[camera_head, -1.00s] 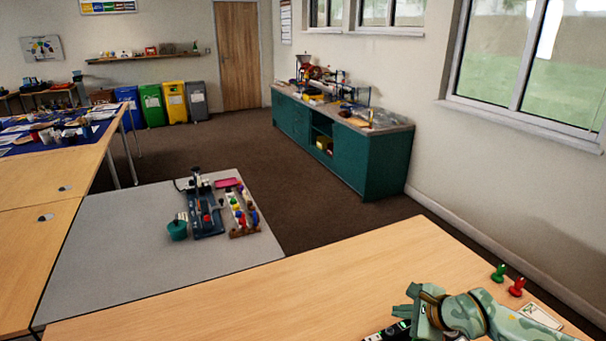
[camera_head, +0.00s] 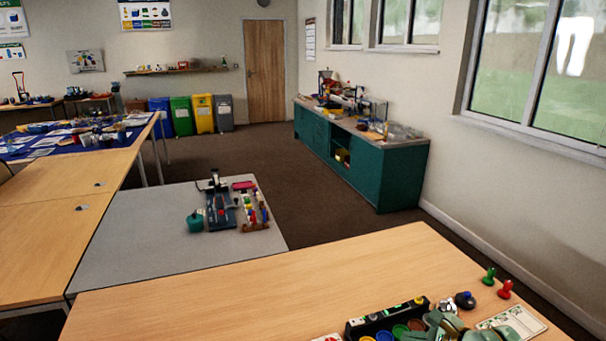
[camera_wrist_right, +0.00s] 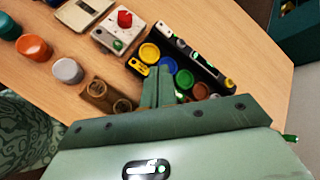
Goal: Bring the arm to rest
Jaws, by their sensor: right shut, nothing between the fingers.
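My right gripper (camera_head: 440,325) is at the bottom edge of the head view, low over the near wooden table (camera_head: 280,300). It is shut and holds nothing. That tray also shows in the head view (camera_head: 385,318), partly hidden by the gripper. I cannot tell whether the fingers touch the tray. The left gripper is in neither view.
A green peg (camera_head: 489,277) and a red peg (camera_head: 505,290) stand at the table's right edge, near a white card (camera_head: 510,320). In the wrist view, an orange pot (camera_wrist_right: 34,47), a grey pot (camera_wrist_right: 68,70) and a red-knobbed box (camera_wrist_right: 122,32) stand left. The table's left part is clear.

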